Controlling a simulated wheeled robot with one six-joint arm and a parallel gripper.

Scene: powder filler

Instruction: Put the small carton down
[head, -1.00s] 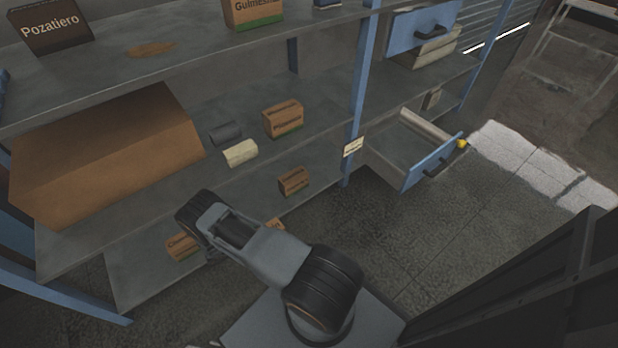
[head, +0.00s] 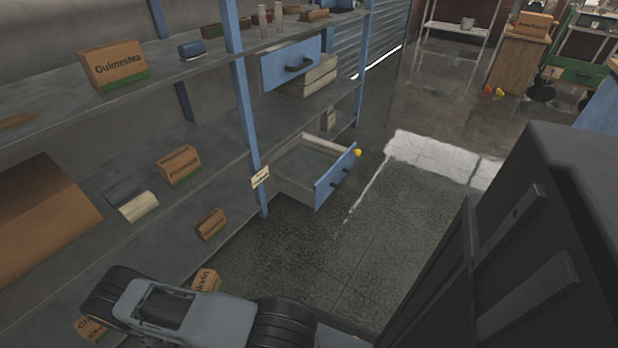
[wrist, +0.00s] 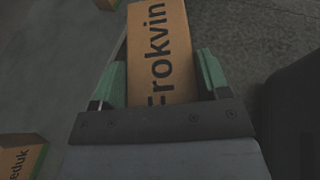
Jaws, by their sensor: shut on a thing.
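The small carton (wrist: 158,45) is brown cardboard with dark "Frokvin" lettering. It sits between the two green fingers of my gripper (wrist: 160,80), which is shut on it. In the head view the carton (head: 206,279) shows in part above my arm, near the edge of a low shelf. My gripper is hidden behind the arm there. The carton's underside is hidden, so I cannot tell whether it touches anything.
Another carton (wrist: 20,158) lies lower left in the wrist view. A blue-fronted drawer (head: 334,179) stands open from the shelving. Cartons (head: 210,223) and (head: 180,165) stand on the shelves. Floor (head: 320,260) is clear to the right.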

